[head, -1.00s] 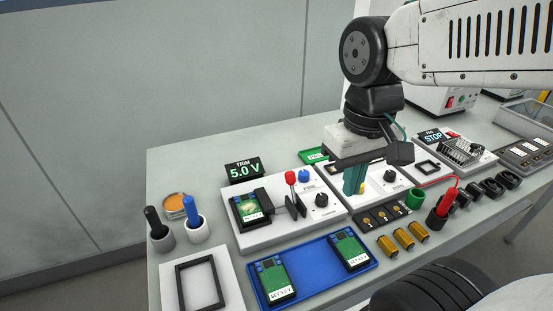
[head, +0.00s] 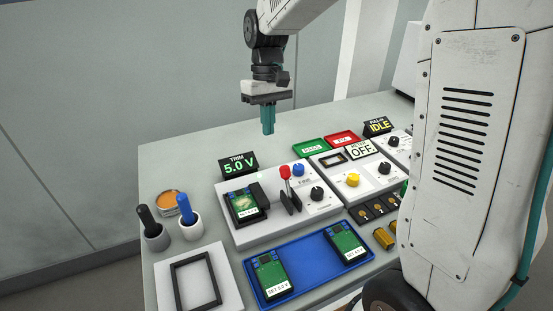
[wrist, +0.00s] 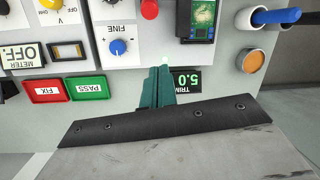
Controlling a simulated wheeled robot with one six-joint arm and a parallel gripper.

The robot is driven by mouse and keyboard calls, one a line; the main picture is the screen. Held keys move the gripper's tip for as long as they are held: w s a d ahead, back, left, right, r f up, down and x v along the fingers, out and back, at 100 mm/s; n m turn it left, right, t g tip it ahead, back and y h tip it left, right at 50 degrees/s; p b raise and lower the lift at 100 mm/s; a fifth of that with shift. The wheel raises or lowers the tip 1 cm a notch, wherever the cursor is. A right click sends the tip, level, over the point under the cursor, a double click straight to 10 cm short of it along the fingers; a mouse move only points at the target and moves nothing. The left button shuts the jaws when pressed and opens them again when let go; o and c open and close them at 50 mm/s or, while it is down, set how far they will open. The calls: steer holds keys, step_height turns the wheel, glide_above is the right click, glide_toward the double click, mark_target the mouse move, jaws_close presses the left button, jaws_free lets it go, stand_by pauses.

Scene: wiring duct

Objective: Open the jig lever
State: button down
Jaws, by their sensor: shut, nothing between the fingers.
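The jig lever (head: 285,173) has a red ball knob and stands roughly upright on the white jig unit (head: 245,236), beside a dark bracket. Its red knob also shows at the top edge of the wrist view (wrist: 149,8). A green circuit board (head: 243,206) sits in the jig at left, with a dark clamp block (head: 260,196) at its right side. My gripper (head: 268,131) points down above the back of the table, behind and above the lever and apart from it. Its teal fingers (wrist: 158,70) are together and empty.
The TRIM display (head: 239,165) reading 5.0 V stands behind the jig. A blue knob (head: 299,170) and black knob (head: 317,193) are right of the lever. A blue tray (head: 308,283) with two boards lies in front. Green (head: 310,145) and red (head: 342,138) trays lie behind.

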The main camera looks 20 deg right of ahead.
mark_target(287, 183)
steer(key=shift+r, duration=0.15)
steer(key=x, duration=1)
steer(key=shift+s+d+r, duration=0.15)
steer(key=shift+s+r, duration=0.2)
steer(key=shift+s, duration=0.15)
steer(key=shift+s+d+r, duration=0.2)
steer(key=shift+s+r, duration=0.1)
steer(key=shift+s, duration=0.2)
steer(key=shift+s+d+r, duration=0.2)
steer(key=shift+s+r, duration=0.15)
steer(key=shift+s, duration=0.25)
steer(key=shift+a, duration=0.1)
